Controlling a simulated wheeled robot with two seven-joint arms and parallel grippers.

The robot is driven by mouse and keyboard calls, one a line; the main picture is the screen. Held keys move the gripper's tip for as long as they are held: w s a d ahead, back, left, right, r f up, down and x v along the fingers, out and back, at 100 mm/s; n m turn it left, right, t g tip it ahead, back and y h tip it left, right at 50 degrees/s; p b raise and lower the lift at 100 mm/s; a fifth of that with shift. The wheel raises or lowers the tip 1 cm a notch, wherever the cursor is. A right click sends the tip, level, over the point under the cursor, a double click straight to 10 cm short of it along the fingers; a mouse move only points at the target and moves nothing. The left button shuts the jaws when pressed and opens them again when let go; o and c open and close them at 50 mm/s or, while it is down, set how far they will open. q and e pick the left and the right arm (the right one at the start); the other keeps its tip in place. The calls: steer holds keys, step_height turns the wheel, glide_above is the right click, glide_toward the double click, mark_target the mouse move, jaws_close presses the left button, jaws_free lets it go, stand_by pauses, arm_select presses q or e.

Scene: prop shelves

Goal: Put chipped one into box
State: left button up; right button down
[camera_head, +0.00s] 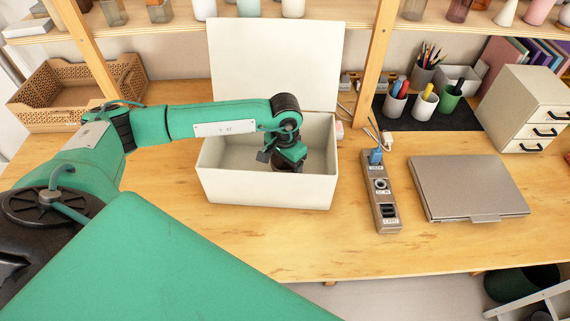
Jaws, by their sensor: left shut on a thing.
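An open white box (262,188) stands on the wooden desk, its lid (270,62) raised upright behind it. My left arm comes in from the left and reaches over the box. My left gripper (287,165) points down inside the box opening. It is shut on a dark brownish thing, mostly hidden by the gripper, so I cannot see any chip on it. I cannot tell whether that thing touches the box floor. My right gripper is not in view.
A power strip (380,190) and a closed laptop (468,187) lie right of the box. Pen cups stand on a dark mat (462,117) near a drawer unit (527,110). A woven basket (75,92) is at left. Shelf posts and a shelf with cups are above.

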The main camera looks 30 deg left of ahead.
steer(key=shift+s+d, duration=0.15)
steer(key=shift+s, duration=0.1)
arm_select(q)
steer(key=o, duration=1.2)
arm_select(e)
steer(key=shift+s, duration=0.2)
arm_select(q)
step_height(320, 180, up, 14)
steer(key=b, duration=0.2)
steer(key=shift+b, duration=0.3)
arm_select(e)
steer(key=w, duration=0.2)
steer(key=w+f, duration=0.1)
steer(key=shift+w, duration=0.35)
arm_select(q)
steer(key=shift+f, duration=0.1)
